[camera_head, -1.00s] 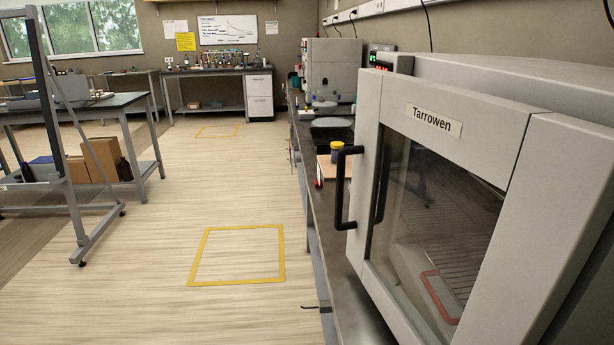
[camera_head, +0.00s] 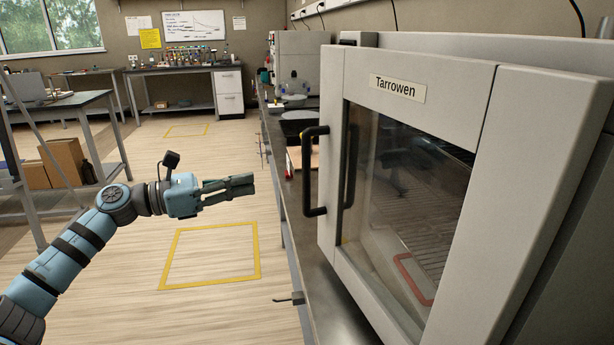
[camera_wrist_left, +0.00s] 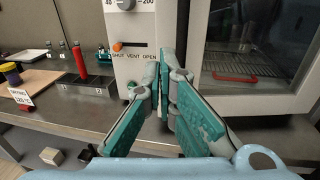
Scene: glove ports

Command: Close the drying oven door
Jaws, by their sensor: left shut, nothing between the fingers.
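The drying oven door (camera_head: 434,80), grey with a dark window and a "Tarrowen" label, fills the right of the head view. It appears ajar, its handle edge standing out over the aisle side; the exact angle is hard to tell. Its black bar handle (camera_head: 309,172) is at its left edge. My left gripper (camera_head: 252,184) is shut and empty, left of the handle in the picture and apart from it. In the left wrist view the gripper (camera_wrist_left: 163,75) points toward the oven's vent panel (camera_wrist_left: 128,70), with the chamber (camera_wrist_left: 245,40) and a rack at right. My right gripper is not in view.
The dark bench (camera_head: 290,240) runs along the wall under the oven, with a small rack holding a red-handled tool (camera_wrist_left: 80,62) and jars (camera_wrist_left: 10,75) on it. The aisle floor with a yellow square (camera_head: 212,287) is clear. Another table (camera_head: 75,105) stands at left.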

